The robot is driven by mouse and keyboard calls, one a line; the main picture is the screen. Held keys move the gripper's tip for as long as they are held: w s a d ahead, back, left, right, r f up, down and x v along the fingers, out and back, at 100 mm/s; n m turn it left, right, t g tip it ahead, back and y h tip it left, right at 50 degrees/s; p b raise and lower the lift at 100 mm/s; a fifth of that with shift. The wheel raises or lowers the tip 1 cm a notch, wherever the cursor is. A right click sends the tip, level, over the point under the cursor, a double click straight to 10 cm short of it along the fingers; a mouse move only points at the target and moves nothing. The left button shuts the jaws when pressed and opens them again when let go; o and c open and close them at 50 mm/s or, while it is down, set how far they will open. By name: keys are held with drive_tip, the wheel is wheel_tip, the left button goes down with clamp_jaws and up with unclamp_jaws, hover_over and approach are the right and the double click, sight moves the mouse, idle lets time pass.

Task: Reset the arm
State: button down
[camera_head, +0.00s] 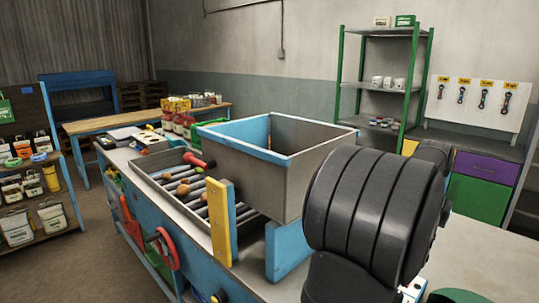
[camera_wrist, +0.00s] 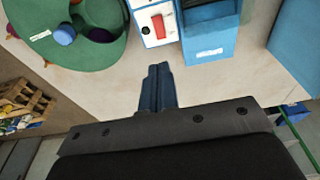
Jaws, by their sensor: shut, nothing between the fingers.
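In the wrist view, my gripper (camera_wrist: 157,84) is shut, with its two dark blue-grey fingers together and nothing between them. It points over the pale worktop (camera_wrist: 110,88) near its edge, apart from the objects there. In the head view, a large black ribbed part of my arm fills the lower right and hides part of the bench. My fingers do not show in that view.
Close ahead in the wrist view are a green rounded container (camera_wrist: 75,52), a white box with a red switch (camera_wrist: 156,22) and a blue holder (camera_wrist: 209,35).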

drive_tip(key=shift+f, duration=0.35)
idle(0.3)
drive_tip(key=c, duration=1.8)
unclamp_jaws()
drive_tip(key=shift+a+r, duration=0.1)
drive_tip(key=shift+a, duration=0.1)
drive_tip(key=o, duration=1.8)
drive_tip(key=a+r+t+h, duration=0.1)
drive_tip(key=a+r, duration=0.1)
drive_tip(key=a, duration=0.4)
drive_tip(key=w+a+r, duration=0.1)
drive_tip(key=a+r, duration=0.2)
drive_tip(key=a, duration=0.4)
drive_tip(key=shift+w+a+r+t+h, duration=0.2)
drive_tip(key=shift+w+t+h, duration=0.1)
drive_tip(key=shift+t+h, duration=0.1)
drive_tip(key=x, duration=1)
drive_tip(key=shift+a, duration=0.15)
drive_tip(key=shift+r, duration=0.15)
